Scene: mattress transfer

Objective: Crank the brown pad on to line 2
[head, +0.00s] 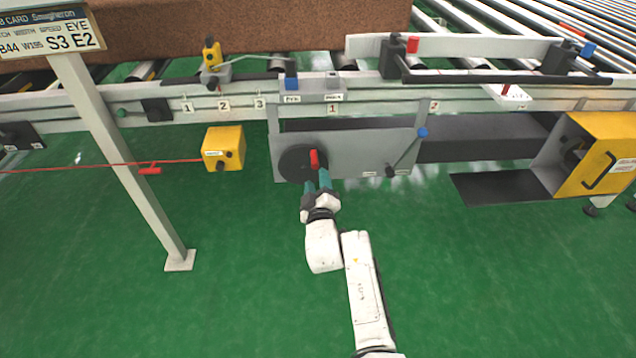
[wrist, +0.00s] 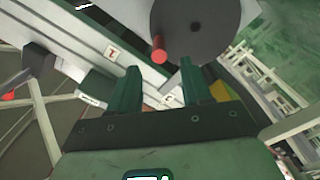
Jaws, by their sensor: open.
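The brown pad (head: 230,28) lies on the roller conveyor at the top of the head view; its upper part is cut off. Below the rail, a grey panel (head: 350,140) carries a dark crank disc (head: 297,172) with a red handle (head: 314,158) near its rim. The disc (wrist: 205,22) and the red handle (wrist: 158,50) also show in the wrist view. My gripper (head: 318,181) is at the disc, just below the handle. In the wrist view my gripper (wrist: 160,80) is open, with the handle just beyond the fingertips. I cannot tell whether they touch.
Plates "1", "2" (head: 223,105) and "3" mark the rail, with "1" (head: 332,110) and "2" (head: 434,106) further right. A yellow box (head: 223,148) hangs left. A post (head: 120,150) stands left. Green floor is clear in front.

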